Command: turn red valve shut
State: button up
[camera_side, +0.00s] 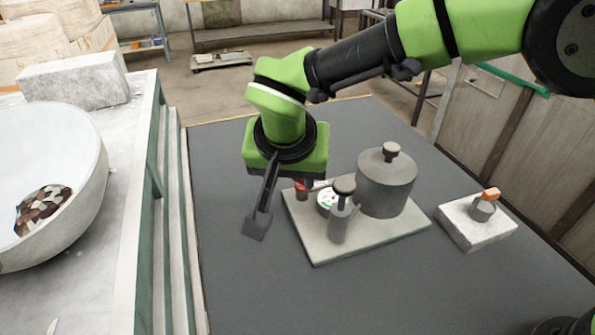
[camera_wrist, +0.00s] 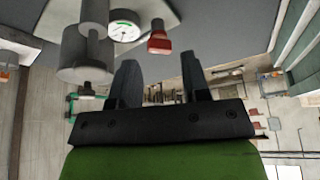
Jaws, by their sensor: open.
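The red valve (camera_side: 301,190) is a small red knob at the left of a pale base plate (camera_side: 318,250), partly hidden under my gripper in the side view. In the wrist view the red valve (camera_wrist: 159,40) shows just beyond the fingertips, roughly between them in the picture and apart from both. My gripper (camera_side: 278,208) is low over the plate's left edge. In the wrist view my gripper (camera_wrist: 160,72) has its two dark fingers spread wide, with nothing between them. The far finger is mostly hidden in the side view.
A white round gauge (camera_side: 325,200) sits beside the valve. A grey capped cylinder (camera_side: 340,218) and a larger lidded tank (camera_side: 386,185) stand on the plate. A block with an orange-handled fitting (camera_side: 489,195) is at right. A white bowl (camera_side: 60,180) is at left. The front mat is clear.

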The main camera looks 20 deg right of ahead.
jog(key=w+d+r+m+y, duration=0.15)
jog(key=d+m, duration=0.25)
jog(key=m, duration=0.8)
jog(key=w+d+m+y, duration=0.3)
jog(key=m, duration=0.9)
jog(key=shift+g, duration=0.3)
jog(key=x, duration=1)
jog(key=shift+d, duration=0.1)
jog(key=shift+r, duration=0.1)
jog(key=shift+c, duration=0.4)
grip_shut()
